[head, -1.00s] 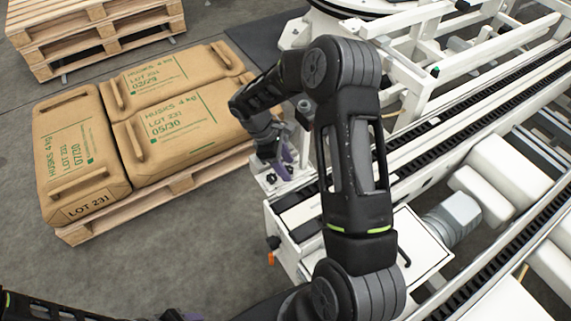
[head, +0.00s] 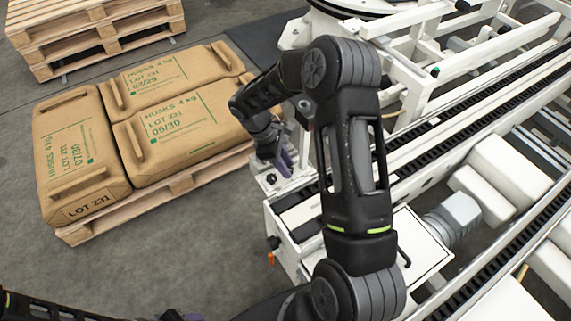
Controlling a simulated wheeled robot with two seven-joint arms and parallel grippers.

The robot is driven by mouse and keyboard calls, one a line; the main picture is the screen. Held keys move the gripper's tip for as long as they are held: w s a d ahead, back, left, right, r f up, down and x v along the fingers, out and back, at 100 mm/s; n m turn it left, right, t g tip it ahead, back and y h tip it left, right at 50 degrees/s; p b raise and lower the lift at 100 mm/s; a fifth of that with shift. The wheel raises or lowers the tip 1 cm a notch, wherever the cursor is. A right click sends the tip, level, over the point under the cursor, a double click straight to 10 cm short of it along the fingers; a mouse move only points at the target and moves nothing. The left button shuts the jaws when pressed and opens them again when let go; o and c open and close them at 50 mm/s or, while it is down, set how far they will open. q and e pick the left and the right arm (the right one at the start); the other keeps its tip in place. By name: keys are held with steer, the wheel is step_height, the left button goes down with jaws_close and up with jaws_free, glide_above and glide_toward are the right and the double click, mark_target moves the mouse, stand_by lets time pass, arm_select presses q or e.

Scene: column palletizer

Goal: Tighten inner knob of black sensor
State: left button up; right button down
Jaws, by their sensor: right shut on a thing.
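My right gripper (head: 284,160), with purple fingers, points down at the white bracket plate (head: 285,187) at the near end of the conveyor. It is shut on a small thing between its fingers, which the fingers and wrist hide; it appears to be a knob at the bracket. A black knob (head: 271,179) shows on the plate just left of and below the fingers, apart from them. I cannot make out the black sensor itself. My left gripper (head: 180,316) is only partly in view at the bottom edge, and its fingers are cut off.
Brown sacks (head: 75,150) lie on a wooden pallet (head: 150,208) at left. More pallets (head: 95,35) are stacked behind. The white conveyor frame with rollers (head: 485,190) fills the right. An orange-tipped part (head: 271,258) juts from the frame's near side. The grey floor in front is clear.

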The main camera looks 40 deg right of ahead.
steer(key=m, duration=0.2)
steer(key=m+y, duration=0.1)
steer(key=m, duration=0.1)
steer(key=shift+w+d+m+g+y, duration=0.1)
steer(key=shift+m+g+y, duration=0.2)
steer(key=shift+g, duration=0.1)
steer(key=c, duration=1.1)
jaws_free()
steer(key=v, duration=0.7)
steer(key=shift+r, duration=0.35)
steer(key=shift+w, duration=0.1)
